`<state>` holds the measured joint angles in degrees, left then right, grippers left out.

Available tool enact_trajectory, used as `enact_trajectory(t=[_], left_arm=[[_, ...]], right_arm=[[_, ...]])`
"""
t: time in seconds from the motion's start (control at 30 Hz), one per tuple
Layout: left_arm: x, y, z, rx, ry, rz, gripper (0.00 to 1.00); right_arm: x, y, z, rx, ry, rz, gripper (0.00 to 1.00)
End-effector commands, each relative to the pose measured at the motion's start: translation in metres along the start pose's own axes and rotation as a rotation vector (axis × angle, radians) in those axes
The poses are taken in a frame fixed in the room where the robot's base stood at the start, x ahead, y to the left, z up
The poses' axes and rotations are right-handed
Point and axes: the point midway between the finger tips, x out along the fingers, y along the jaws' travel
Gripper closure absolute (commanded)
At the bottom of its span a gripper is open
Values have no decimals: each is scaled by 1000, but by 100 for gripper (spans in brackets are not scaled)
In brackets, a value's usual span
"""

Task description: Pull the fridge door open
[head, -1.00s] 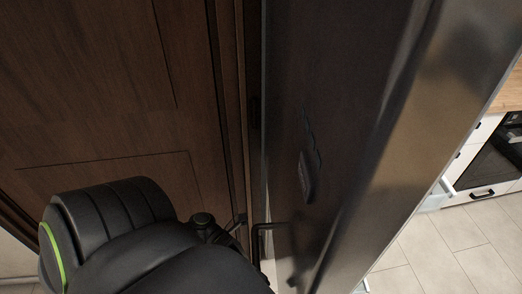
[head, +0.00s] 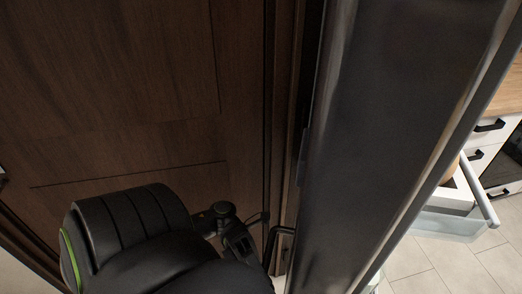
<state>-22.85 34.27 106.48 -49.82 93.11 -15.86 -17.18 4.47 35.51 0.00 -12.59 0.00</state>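The fridge door (head: 395,130) is a tall dark metallic slab right of the middle, seen steeply from the side. A dark bent bar (head: 278,243), seemingly its handle, shows at its lower left edge. My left arm's black links come in from the bottom left. My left gripper (head: 245,240) is small and dark, close to the left of the bar. I cannot tell whether its fingers are around the bar, touching it or apart from it. My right gripper is not in view.
A brown wooden panel (head: 120,90) fills the left side. At the right, a pale translucent tray (head: 445,222) with a light bar sticks out beyond the slab. White drawers (head: 492,130) with black handles stand behind it. Tiled floor (head: 425,268) shows at the lower right.

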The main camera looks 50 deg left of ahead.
Motion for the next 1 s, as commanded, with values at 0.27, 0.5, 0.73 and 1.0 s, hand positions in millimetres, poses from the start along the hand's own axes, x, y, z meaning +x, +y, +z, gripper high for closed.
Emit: enact_trajectory(t=[0.27, 0.5, 0.73, 1.0], left_arm=[[-2, -1, -2, -4, 17, 0, 100], [-2, -1, -2, -4, 18, -2, 82], [-2, -1, -2, -3, 16, -2, 62], [-4, 0, -1, -2, 15, -1, 62]], right_arm=[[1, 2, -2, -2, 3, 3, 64], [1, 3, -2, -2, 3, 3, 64], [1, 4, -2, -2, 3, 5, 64], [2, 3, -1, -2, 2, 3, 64]])
